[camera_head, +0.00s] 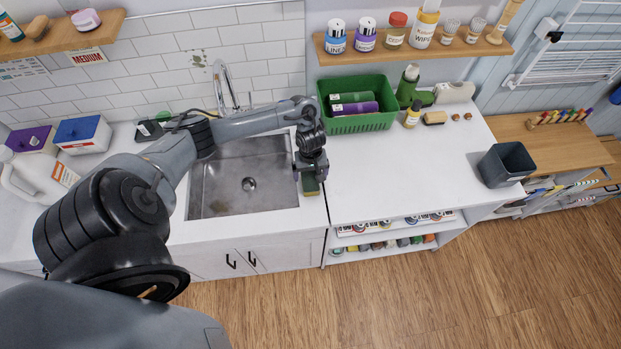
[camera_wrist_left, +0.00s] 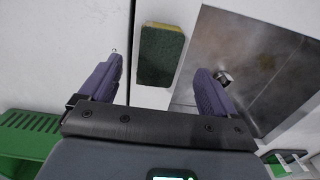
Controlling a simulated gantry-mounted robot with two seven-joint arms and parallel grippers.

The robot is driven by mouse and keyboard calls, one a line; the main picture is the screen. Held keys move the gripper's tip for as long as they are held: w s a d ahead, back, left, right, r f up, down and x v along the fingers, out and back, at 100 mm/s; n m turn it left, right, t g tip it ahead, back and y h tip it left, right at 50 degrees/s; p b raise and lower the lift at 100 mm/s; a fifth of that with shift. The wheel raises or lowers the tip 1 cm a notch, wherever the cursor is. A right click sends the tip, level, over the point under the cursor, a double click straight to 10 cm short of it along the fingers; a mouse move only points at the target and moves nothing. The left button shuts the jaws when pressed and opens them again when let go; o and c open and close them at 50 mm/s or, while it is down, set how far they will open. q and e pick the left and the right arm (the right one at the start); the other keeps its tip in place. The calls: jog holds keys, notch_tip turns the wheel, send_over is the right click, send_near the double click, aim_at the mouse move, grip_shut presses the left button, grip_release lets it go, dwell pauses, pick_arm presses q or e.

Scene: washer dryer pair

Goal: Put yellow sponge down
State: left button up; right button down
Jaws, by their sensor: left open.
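The sponge (camera_head: 310,184) has a dark green scouring face up and a thin yellow edge. It lies on the white counter strip at the right rim of the sink (camera_head: 245,175). My left gripper (camera_head: 309,172) is just over it in the head view, pointing down. In the left wrist view the sponge (camera_wrist_left: 160,55) lies ahead of and between the two purple fingers of the gripper (camera_wrist_left: 155,80), which are spread apart and not touching it. My right gripper is not in view.
A green basket (camera_head: 362,122) with bottles stands behind on the counter. The faucet (camera_head: 226,88) rises behind the sink. A dark grey bin (camera_head: 506,164) stands at the right end. The counter middle (camera_head: 410,165) is clear.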

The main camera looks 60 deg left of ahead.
aim_at(311, 183)
pick_arm(q)
notch_tip(311, 183, up, 5)
jog(key=p, duration=0.2)
jog(key=w+d+f+m+t+h, duration=0.15)
jog(key=d+m+t, duration=0.6)
jog(key=d, duration=1.55)
jog(key=s+d+r+m+g, duration=0.2)
jog(key=s+d+r+m, duration=0.2)
jog(key=r+m, duration=0.15)
jog(key=s+a+r+m+g+y, duration=0.1)
jog(key=s+r, duration=0.3)
jog(key=s, duration=0.6)
jog(key=shift+a+r+m+g, duration=0.3)
jog(key=shift+a+m+g, duration=0.05)
jog(key=shift+a+m, duration=0.5)
jog(key=shift+y, duration=0.25)
notch_tip(311, 183, up, 4)
jog(key=p, duration=0.4)
jog(key=shift+d+r, duration=0.1)
jog(key=shift+r, duration=0.15)
